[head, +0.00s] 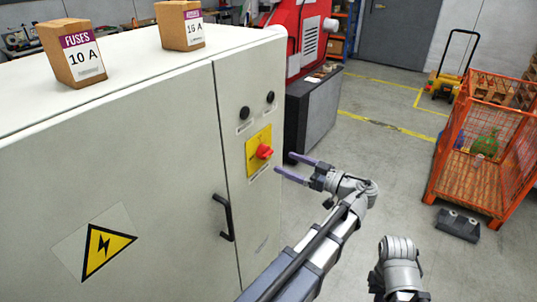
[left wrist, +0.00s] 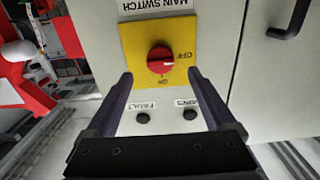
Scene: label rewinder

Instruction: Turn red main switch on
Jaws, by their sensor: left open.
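The red main switch (head: 264,152) is a round knob on a yellow plate (head: 252,143) on the front of the white cabinet. In the left wrist view the knob (left wrist: 160,59) appears upside down, and its white mark points sideways toward the OFF label (left wrist: 180,57). The ON label (left wrist: 165,81) is on another side of the plate. My left gripper (head: 283,162) is open and empty, in front of the panel and a little apart from the knob. Its two fingers are either side of the knob's line in the left wrist view. My right gripper is out of view.
Two black round parts (head: 244,113) sit above the switch, and a black door handle (head: 223,218) is lower left. Two fuse boxes (head: 80,55) stand on the cabinet top. An orange wire cage (head: 485,145) stands to the right. The floor between is mostly clear.

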